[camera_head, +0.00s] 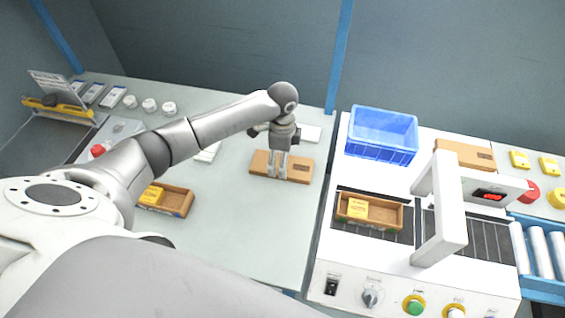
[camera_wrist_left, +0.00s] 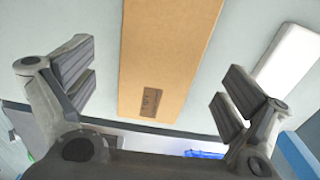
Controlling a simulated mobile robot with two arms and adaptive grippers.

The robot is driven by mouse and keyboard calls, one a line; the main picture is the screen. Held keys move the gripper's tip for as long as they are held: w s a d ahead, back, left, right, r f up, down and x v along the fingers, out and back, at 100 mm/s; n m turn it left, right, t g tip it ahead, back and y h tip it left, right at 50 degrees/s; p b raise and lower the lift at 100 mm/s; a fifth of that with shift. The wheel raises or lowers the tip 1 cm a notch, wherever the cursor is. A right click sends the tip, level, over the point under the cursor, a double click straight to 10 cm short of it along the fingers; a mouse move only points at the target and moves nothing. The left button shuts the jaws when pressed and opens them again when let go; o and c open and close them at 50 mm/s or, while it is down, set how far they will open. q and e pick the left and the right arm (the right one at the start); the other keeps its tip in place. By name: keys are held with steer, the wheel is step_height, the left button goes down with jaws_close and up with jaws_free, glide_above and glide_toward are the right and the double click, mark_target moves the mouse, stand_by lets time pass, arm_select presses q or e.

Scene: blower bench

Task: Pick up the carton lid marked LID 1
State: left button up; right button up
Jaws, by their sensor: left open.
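A flat brown cardboard lid (camera_head: 300,171) lies on the light bench top near its right side. It has a small dark printed label near one end, too small to read. My left gripper (camera_head: 278,172) points down over the lid, its fingers partly covering it. In the left wrist view the lid (camera_wrist_left: 165,55) runs lengthwise between the fingers of the open left gripper (camera_wrist_left: 155,88), with a gap on both sides. The fingers hold nothing. Another brown carton piece (camera_head: 465,154) lies at the back of the white machine. My right gripper is not in view.
An open carton with a yellow item (camera_head: 180,202) stands on the bench below my arm. A blue crate (camera_head: 382,150) and another open carton (camera_head: 385,222) are on the white machine (camera_head: 350,275). A white flat item (camera_head: 311,133) lies just behind the lid.

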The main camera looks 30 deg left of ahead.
arm_select(q)
steer(key=shift+f, duration=1.3)
steer(key=c, duration=1.1)
steer(key=shift+o, duration=0.2)
steer(key=shift+r, duration=0.15)
